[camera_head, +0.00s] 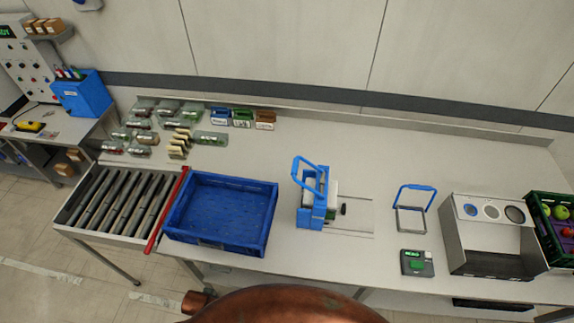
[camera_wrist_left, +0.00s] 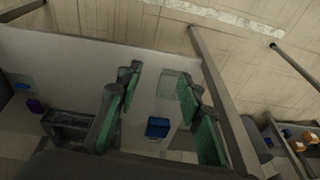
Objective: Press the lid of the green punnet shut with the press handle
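The press (camera_head: 312,205) stands mid-table in the head view. It has a blue frame, and its blue loop handle (camera_head: 305,166) is raised and tilted. A pale block and a small dark knob show at its right side, by a thin plate. Several clear punnets (camera_head: 168,107) with greenish and pale parts stand at the back left; I cannot tell which is the green punnet or whether its lid is shut. My left gripper (camera_wrist_left: 158,84) shows in the left wrist view, its green-padded fingers apart and nothing between them. My right gripper is not in view.
An empty blue crate (camera_head: 222,238) stands left of the press, beside the roller conveyor (camera_head: 118,205). To the right are a blue-handled frame (camera_head: 412,210), a small scale (camera_head: 416,263), a grey box (camera_head: 488,240) and a dark fruit crate (camera_head: 540,240). The table behind the press is clear.

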